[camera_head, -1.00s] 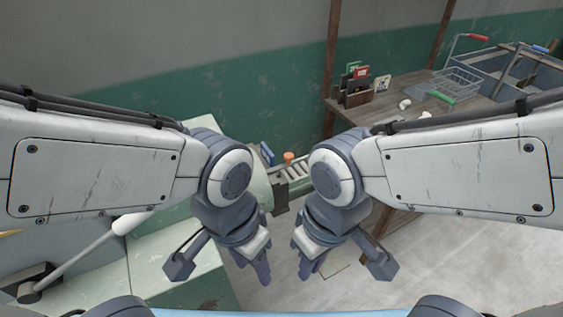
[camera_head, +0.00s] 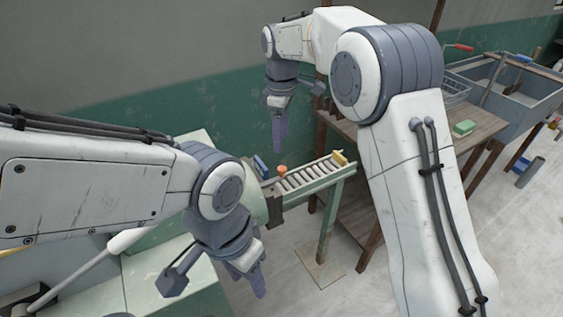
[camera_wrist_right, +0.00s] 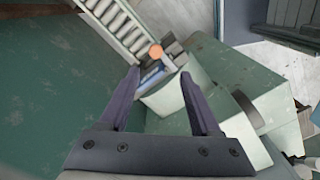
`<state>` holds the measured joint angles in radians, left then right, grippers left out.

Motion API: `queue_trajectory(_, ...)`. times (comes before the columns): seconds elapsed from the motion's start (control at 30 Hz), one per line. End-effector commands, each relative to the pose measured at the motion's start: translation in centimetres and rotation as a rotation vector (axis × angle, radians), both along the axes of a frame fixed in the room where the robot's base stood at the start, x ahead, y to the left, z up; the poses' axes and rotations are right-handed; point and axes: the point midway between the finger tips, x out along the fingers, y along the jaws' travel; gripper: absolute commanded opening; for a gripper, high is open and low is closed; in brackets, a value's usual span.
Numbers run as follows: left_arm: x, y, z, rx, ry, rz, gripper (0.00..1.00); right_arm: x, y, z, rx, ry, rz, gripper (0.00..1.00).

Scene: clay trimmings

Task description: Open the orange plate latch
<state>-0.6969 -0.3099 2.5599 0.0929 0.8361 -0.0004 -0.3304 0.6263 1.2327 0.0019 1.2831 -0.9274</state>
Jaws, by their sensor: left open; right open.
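A small round orange knob (camera_head: 282,171), which looks like the orange plate latch, stands at the near end of the roller conveyor, beside the green machine. In the right wrist view the orange knob (camera_wrist_right: 155,50) shows beyond my open fingers, apart from them. My right gripper (camera_head: 279,148) is open and empty, pointing down above the knob in the head view; it also shows in the wrist view (camera_wrist_right: 160,76). My left gripper (camera_head: 256,288) is open and empty, low in front of the green machine. The plate itself cannot be made out clearly.
The roller conveyor (camera_head: 312,178) runs right from the green machine (camera_head: 150,272), with a yellow block (camera_head: 339,158) at its far end. A blue part (camera_head: 261,165) sits beside the knob. A wooden table with a wire basket (camera_head: 455,88) and green block (camera_head: 463,128) stands at right.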

Motion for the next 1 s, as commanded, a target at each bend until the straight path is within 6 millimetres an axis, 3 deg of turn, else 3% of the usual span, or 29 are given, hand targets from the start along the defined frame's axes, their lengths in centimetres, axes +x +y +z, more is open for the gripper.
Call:
queue_trajectory(0.23, 0.0, 0.0, 0.0, 0.0, 0.0, 0.0, 0.5, 0.8, -0.3, -1.8, -0.004, 0.003, 0.019, 0.64)
queue_trajectory(0.7, 0.0, 0.0, 0.5, 0.0, 0.0, 0.0, 0.5, 0.7, -0.3, -9.6, -0.003, 0.001, 0.018, 0.64)
queue_trajectory(1.0, 0.0, 0.0, 0.5, 0.0, 0.0, 0.0, 0.5, 0.8, -0.3, -10.7, -0.002, -0.002, 0.017, 0.64)
